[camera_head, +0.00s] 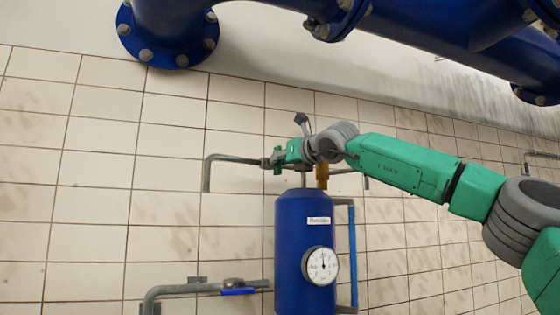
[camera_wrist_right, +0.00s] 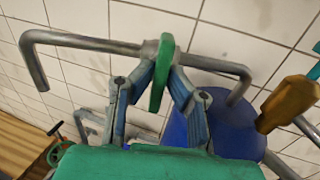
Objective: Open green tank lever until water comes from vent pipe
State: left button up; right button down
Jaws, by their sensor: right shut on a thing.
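The green tank lever (camera_wrist_right: 162,72) stands upright on a grey pipe, between the two fingers of my right gripper (camera_wrist_right: 160,86). The fingers are closed on it from both sides. In the head view my right gripper (camera_head: 276,158) is at the pipe above the blue tank (camera_head: 290,230), and it largely hides the lever. The grey vent pipe (camera_head: 225,158) runs left and bends down to an open end. It also shows in the wrist view (camera_wrist_right: 80,41). No water shows at its end. My left gripper is not in view.
A round pressure gauge (camera_head: 320,266) is on the tank front. A brass fitting (camera_wrist_right: 290,102) stands close to my right gripper. A lower pipe (camera_head: 185,289) has a blue lever (camera_head: 238,292). Large blue pipes (camera_head: 440,35) cross above. The tiled wall is close behind.

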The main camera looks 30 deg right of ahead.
jog(key=shift+w+f, duration=0.2)
jog(key=shift+f, duration=0.35)
jog(key=c, duration=1.6)
grip_release()
jog(key=shift+w+d, duration=0.15)
jog(key=shift+w, duration=0.2)
jog(key=shift+s+r, duration=0.25)
jog(key=shift+s, duration=0.1)
jog(key=s, duration=1.1)
jog(key=shift+d+f, duration=0.3)
jog(key=shift+d, duration=0.05)
jog(key=shift+a, duration=0.15)
